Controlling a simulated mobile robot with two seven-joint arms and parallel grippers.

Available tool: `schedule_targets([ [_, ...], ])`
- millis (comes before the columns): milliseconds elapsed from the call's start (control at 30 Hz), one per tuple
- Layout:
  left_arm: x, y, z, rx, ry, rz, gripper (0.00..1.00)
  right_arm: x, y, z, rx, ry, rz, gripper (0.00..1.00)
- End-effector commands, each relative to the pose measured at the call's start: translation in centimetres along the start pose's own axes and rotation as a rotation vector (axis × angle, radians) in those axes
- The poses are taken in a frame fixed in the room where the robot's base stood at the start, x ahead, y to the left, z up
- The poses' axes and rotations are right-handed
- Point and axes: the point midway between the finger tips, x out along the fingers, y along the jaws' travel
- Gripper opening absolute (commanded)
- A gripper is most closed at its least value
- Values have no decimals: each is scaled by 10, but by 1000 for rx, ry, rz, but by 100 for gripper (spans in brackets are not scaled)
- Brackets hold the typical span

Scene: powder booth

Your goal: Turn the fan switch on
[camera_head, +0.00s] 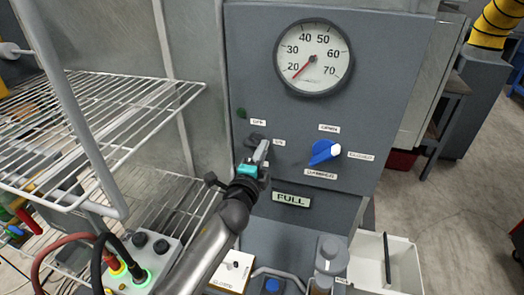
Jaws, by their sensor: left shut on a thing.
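The grey control panel (390,95) faces me. The fan switch (256,139) appears to be the small dark switch on its left side, with small labels beside it that are too small to read. My left gripper (262,153) reaches up from the bottom and is at this switch, its fingers shut on the switch's lever. The gripper hides most of the switch, so its exact position cannot be told. A dark green lamp (241,113) sits above it and looks unlit. My right gripper is not in view.
A blue rotary knob (325,152) sits right of the switch, below a round gauge (313,57). A "FULL" display (291,199) is underneath. Wire racks (90,120) stand close on the left. A button box (150,262), bottle (329,257) and white bin (405,265) are below.

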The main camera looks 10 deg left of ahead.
Motion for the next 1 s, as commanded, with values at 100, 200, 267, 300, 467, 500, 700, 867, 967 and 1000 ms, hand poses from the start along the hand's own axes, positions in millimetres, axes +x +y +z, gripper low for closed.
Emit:
schedule_targets([
  [100,0,0,0,21,0,-1,0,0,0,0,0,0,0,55],
  [200,0,0,0,30,0,-1,0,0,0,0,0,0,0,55],
  [267,0,0,0,32,0,-1,0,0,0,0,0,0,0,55],
  [300,0,0,0,33,0,-1,0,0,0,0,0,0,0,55],
  [467,0,0,0,33,0,-1,0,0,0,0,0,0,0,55],
  [500,0,0,0,33,0,-1,0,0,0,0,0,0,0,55],
  [700,0,0,0,31,0,-1,32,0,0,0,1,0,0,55],
  [867,0,1,0,30,0,0,46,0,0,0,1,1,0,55],
  [967,0,1,0,29,0,0,46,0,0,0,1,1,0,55],
  [1000,0,1,0,29,0,0,46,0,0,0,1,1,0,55],
])
